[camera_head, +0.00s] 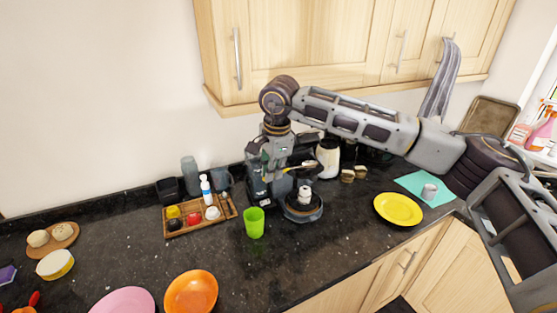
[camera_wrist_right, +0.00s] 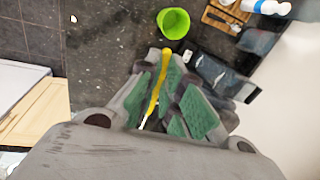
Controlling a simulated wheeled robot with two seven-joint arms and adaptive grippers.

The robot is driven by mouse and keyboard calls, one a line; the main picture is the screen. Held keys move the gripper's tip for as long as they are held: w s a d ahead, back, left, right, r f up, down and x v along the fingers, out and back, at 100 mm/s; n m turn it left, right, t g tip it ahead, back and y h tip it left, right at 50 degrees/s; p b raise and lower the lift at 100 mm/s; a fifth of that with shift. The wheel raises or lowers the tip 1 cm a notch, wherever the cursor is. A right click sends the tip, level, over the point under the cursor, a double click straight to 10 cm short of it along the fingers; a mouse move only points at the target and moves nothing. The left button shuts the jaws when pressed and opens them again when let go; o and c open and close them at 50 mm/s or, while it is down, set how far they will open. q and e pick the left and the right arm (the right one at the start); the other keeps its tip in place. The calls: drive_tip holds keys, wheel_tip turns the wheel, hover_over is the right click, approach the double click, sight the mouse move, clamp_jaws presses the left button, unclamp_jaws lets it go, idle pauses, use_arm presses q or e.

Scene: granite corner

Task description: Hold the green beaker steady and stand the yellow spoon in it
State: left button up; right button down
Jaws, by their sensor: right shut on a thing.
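The green beaker (camera_head: 254,223) stands upright on the dark counter, right of the wooden tray. It also shows in the right wrist view (camera_wrist_right: 173,23), just beyond the fingertips, with its open top visible. My right gripper (camera_head: 270,166) is above the counter behind the beaker, apart from it. In the wrist view its green-padded fingers (camera_wrist_right: 168,75) are shut on the yellow spoon (camera_wrist_right: 156,84), whose yellow end points toward the beaker. In the head view the spoon is partly hidden by the gripper. My left gripper is not in view; nothing holds the beaker.
A wooden tray (camera_head: 178,230) with a bottle and small items lies left of the beaker. A round dark stand (camera_head: 303,213) is close on its right. An orange bowl (camera_head: 191,293) and pink plate (camera_head: 124,302) are in front. A yellow plate (camera_head: 398,209) lies right.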

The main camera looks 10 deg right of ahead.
drive_tip(key=f+n, duration=0.2)
drive_tip(key=n, duration=0.1)
drive_tip(key=shift+a+f, duration=0.1)
drive_tip(key=shift+a, duration=0.1)
drive_tip(key=n, duration=0.1)
drive_tip(key=n+y, duration=0.1)
drive_tip(key=n, duration=0.1)
drive_tip(key=shift+a+f+g, duration=0.2)
drive_tip(key=shift+f+g, duration=0.1)
drive_tip(key=shift+f, duration=0.05)
drive_tip(key=n, duration=0.2)
drive_tip(key=a+n, duration=0.1)
drive_tip(key=n, duration=0.1)
drive_tip(key=shift+s+g, duration=0.15)
drive_tip(key=shift+g, duration=0.15)
drive_tip(key=shift+s+a+r+n+g, duration=0.1)
drive_tip(key=shift+a+n+g, duration=0.15)
drive_tip(key=shift+n, duration=1.25)
drive_tip(key=shift+a+n+g, duration=0.2)
drive_tip(key=shift+n+g, duration=0.15)
drive_tip(key=shift+n, duration=1.15)
drive_tip(key=shift+s+a+r+n+g, duration=0.1)
drive_tip(key=shift+a+n+g, duration=0.15)
drive_tip(key=shift+n, duration=1.25)
